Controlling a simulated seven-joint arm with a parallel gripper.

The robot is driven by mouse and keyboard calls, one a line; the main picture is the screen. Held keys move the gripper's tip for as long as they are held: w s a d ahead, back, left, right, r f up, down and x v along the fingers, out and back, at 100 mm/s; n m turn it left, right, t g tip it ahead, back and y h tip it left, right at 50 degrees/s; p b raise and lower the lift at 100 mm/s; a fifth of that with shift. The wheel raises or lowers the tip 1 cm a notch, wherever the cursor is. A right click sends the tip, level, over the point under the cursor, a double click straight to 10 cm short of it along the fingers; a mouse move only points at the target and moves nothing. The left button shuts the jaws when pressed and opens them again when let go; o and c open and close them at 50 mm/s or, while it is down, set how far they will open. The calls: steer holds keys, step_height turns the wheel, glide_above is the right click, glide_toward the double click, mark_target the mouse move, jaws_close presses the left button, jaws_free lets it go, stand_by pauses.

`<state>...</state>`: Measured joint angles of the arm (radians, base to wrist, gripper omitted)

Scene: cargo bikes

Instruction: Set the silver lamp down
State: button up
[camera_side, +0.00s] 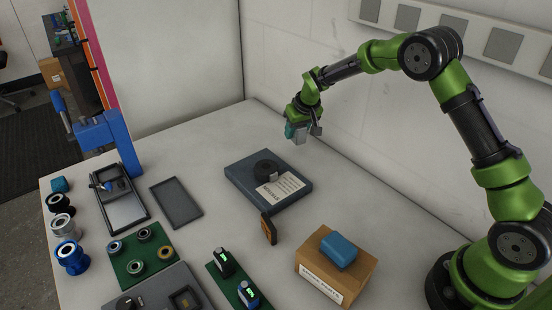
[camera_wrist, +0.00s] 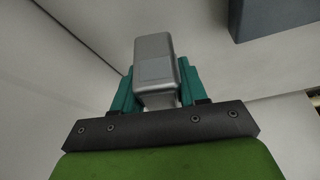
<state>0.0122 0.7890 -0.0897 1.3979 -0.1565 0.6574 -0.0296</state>
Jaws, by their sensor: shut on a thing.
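The silver lamp (camera_wrist: 153,58) is a small, rounded silver-grey block. In the wrist view it sits between the teal fingers of my gripper (camera_wrist: 155,92), which are shut on it. In the side view my gripper (camera_side: 301,131) holds the lamp (camera_side: 299,137) in the air near the back wall, above and to the right of the dark grey block. The lamp is small there and partly hidden by the fingers. I see nothing touching it from below.
A cardboard box (camera_side: 351,279) bears a blue item (camera_side: 339,249). An empty grey tray (camera_side: 176,202) lies left. Bench by the wall is clear.

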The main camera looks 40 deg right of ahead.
steer(key=s, duration=0.5)
steer(key=s+a+r, duration=0.1)
steer(key=s, duration=0.9)
steer(key=shift+s+a+r, duration=0.1)
steer(key=shift+a+r, duration=0.1)
steer(key=shift+r, duration=0.05)
steer(key=shift+s+r, duration=0.2)
steer(key=shift+r, duration=0.1)
step_height(320, 180, up, 10)
steer(key=w+a+n+g+y, duration=0.1)
steer(key=w+a+n+y, duration=0.15)
steer(key=a+n, duration=1.05)
steer(key=w+a+n+g+y, duration=0.1)
steer(key=a+n+g+y, duration=0.15)
steer(key=a, duration=2.05)
steer(key=shift+t, duration=0.35)
steer(key=f, duration=1.1)
steer(key=shift+s+d, duration=0.2)
steer(key=shift+d, duration=0.1)
steer(key=shift+f, duration=2.2)
steer(key=shift+f, duration=0.1)
